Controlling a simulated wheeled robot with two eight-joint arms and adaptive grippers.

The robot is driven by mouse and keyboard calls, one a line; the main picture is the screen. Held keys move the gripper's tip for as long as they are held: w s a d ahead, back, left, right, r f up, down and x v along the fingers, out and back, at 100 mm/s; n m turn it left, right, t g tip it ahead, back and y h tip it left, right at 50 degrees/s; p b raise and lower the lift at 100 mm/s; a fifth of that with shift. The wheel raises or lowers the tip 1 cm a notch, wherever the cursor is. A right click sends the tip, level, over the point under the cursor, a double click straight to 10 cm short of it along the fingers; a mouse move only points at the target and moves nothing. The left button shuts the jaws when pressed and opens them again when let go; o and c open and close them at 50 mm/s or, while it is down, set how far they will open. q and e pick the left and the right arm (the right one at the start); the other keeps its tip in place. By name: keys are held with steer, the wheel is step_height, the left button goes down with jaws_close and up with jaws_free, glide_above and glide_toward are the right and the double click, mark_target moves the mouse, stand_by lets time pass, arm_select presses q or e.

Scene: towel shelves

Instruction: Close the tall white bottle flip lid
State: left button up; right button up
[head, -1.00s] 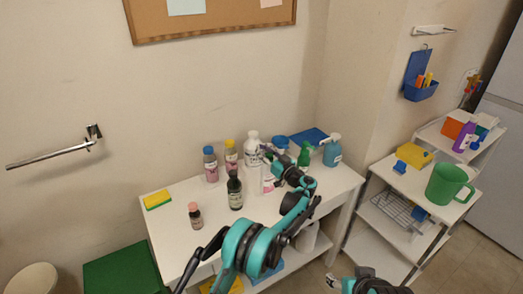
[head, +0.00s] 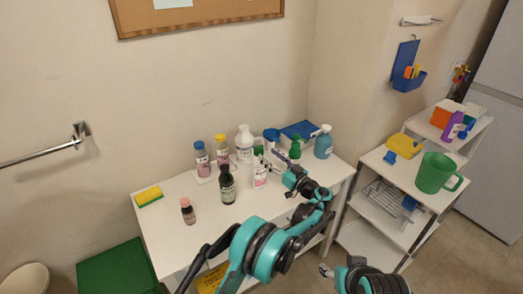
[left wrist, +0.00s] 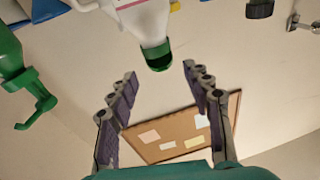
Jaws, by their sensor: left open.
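A tall white bottle (head: 260,172) with a pink-marked label stands upright on the white table, with a green lid (head: 258,150). In the left wrist view the white bottle (left wrist: 150,22) appears upside down, and its dark green lid (left wrist: 158,57) points toward the gap between my fingers. My left gripper (head: 275,157) is beside the bottle's top, on its right. It is open and empty, and its fingers also show in the left wrist view (left wrist: 160,88). I cannot tell whether the lid is ajar. Part of my right gripper (head: 327,271) shows low in the head view; its jaws are unclear.
A white-capped bottle (head: 244,145), a dark bottle (head: 227,187) and a green spray bottle (head: 295,150) stand close by. A blue spray bottle (head: 323,143) is further right.

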arm_select(q)
steer(key=shift+v, duration=0.8)
